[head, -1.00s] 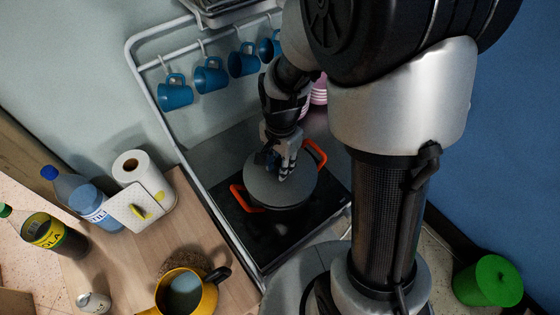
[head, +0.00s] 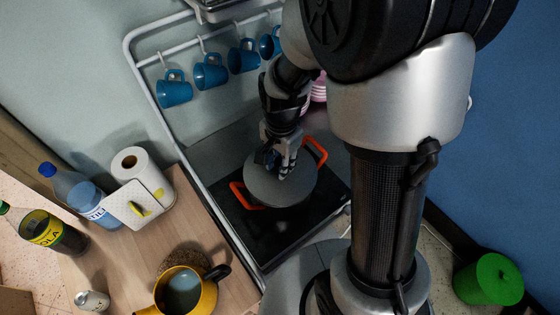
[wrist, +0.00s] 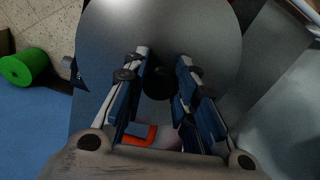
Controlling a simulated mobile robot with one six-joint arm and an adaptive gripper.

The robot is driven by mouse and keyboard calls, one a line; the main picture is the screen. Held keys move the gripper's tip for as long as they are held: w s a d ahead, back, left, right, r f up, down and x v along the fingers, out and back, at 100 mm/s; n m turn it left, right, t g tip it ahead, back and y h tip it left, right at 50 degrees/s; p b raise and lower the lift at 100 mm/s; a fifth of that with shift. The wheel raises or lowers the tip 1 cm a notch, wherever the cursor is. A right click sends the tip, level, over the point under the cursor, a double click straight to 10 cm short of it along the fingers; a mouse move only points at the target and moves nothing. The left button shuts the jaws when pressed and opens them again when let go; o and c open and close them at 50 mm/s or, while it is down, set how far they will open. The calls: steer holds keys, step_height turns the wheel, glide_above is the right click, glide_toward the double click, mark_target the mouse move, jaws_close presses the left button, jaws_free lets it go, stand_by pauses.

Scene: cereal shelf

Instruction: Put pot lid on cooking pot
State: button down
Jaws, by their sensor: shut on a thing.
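The grey pot lid (head: 265,186) is over the cooking pot, whose orange handles (head: 249,197) stick out on two sides. From the head view the lid looks level and covers the pot's opening; I cannot tell whether it rests fully on the rim. My gripper (head: 281,170) is above the lid's middle, shut on its knob. In the wrist view the lid (wrist: 200,30) fills the top, with its dark knob between my fingers (wrist: 158,85). One orange handle (wrist: 140,130) shows below. The pot's body is mostly hidden.
The pot stands on a black hob (head: 262,238). Blue mugs (head: 211,72) hang from a rail behind it. A wooden counter (head: 215,240) at left holds a yellow pot (head: 196,298), a paper roll (head: 128,163) and bottles. Pink dishes (head: 319,90) stand behind my arm.

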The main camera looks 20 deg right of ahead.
steer(key=shift+f+b, duration=0.6)
steer(key=shift+f, duration=0.15)
steer(key=c, duration=1.2)
jaws_free()
steer(key=shift+r, duration=0.1)
step_height(320, 180, up, 12)
steer(key=shift+s, duration=0.1)
steer(key=s+n+t+b, duration=0.1)
steer(key=s+n+b, duration=0.2)
steer(key=s+n, duration=0.1)
steer(key=s+n+t+b, duration=0.2)
steer(key=s+n+b, duration=0.1)
steer(key=s+n, duration=0.1)
steer(key=s+n+t+b, duration=0.1)
steer(key=s+n+b, duration=0.2)
steer(key=s, duration=0.3)
steer(key=shift+s+d+f+n, duration=0.1)
steer(key=shift+s+f+n, duration=0.3)
steer(key=shift+n, duration=0.2)
